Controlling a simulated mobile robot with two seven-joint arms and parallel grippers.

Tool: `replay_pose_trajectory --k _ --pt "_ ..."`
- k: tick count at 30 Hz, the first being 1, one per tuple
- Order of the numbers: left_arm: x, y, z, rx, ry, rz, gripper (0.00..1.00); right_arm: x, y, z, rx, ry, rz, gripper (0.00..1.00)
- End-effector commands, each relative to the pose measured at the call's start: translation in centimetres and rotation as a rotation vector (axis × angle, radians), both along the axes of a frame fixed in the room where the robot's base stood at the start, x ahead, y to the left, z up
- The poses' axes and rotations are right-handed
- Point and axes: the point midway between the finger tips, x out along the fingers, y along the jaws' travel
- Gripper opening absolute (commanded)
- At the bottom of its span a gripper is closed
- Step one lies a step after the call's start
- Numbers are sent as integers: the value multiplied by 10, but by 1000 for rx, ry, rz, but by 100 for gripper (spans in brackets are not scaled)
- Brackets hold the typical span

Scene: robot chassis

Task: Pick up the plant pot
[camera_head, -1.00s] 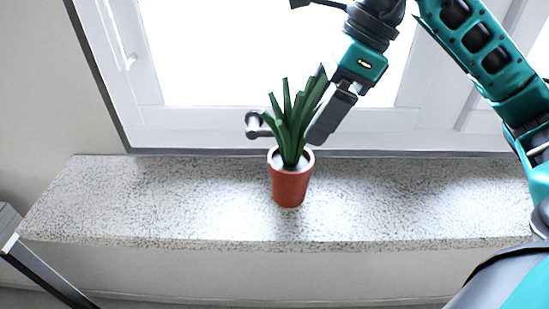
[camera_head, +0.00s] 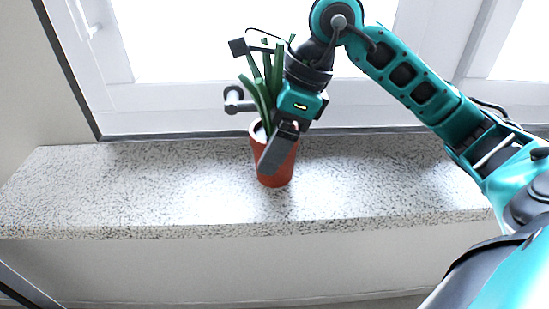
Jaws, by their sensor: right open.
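The plant pot (camera_head: 273,179) is a terracotta-coloured pot with long green leaves (camera_head: 258,92). It stands upright on the speckled stone window sill (camera_head: 130,190), near the middle of the head view. My right gripper (camera_head: 272,160) comes down from above and to the right. It is open, and a grey finger lies in front of the pot and hides part of its upper side and rim. I cannot tell whether the finger touches the pot. The other finger is hidden or hard to make out. My left gripper is not in view.
A white-framed window (camera_head: 220,50) rises behind the sill. The sill is clear left and right of the pot. A dark metal bar (camera_head: 25,288) shows at the lower left.

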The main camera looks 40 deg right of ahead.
Motion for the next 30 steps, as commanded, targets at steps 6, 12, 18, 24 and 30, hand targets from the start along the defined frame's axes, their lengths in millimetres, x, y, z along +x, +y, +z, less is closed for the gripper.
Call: replay_pose_trajectory --k 6,12,18,24,30 --pt "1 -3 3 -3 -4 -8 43 1 1 -2 0 0 -1 85" --pt "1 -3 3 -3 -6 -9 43 1 1 -2 0 0 0 69" --pt "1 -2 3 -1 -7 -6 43 1 1 -2 0 -1 0 50" --pt "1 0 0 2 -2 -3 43 1 1 -1 2 -3 -1 34" --pt "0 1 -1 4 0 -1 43 1 1 0 2 -3 -1 34"
